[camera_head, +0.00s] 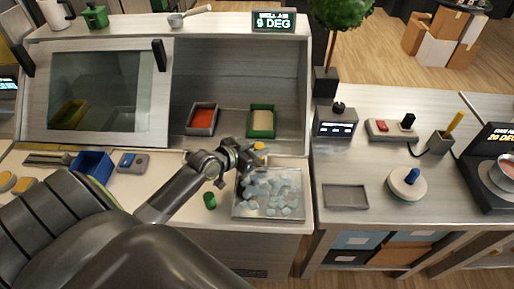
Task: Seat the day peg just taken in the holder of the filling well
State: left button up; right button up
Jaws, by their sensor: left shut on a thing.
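My left gripper (250,156) reaches in from the left and is shut above the back left corner of the tray of ice-like cubes (270,195). A small yellow piece (260,147) shows at its fingertips, which partly hide it; it looks like the peg being held. A green peg-like cylinder (210,200) is on the counter left of the tray. A blue peg (412,175) stands on a round white disc (402,189) on the right table. A red-filled bin (203,119) and a green-rimmed bin (262,121) stand in the recess behind the gripper. My right gripper is out of view.
A raised glass panel (95,90) stands at left. A blue bin (92,165) and small grey box (133,162) lie below it. A display (274,21) reads 9 DEG. An empty grey tray (346,196) lies on the right table, with clear surface around it.

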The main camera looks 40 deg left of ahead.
aim_at(257, 148)
pick_arm(q)
jog(key=shift+f+b, duration=1.2)
jog(key=shift+f, duration=0.15)
jog(key=o, duration=1)
jog(key=shift+o, duration=0.2)
notch_tip(257, 148, up, 10)
jog(key=shift+r, duration=0.1)
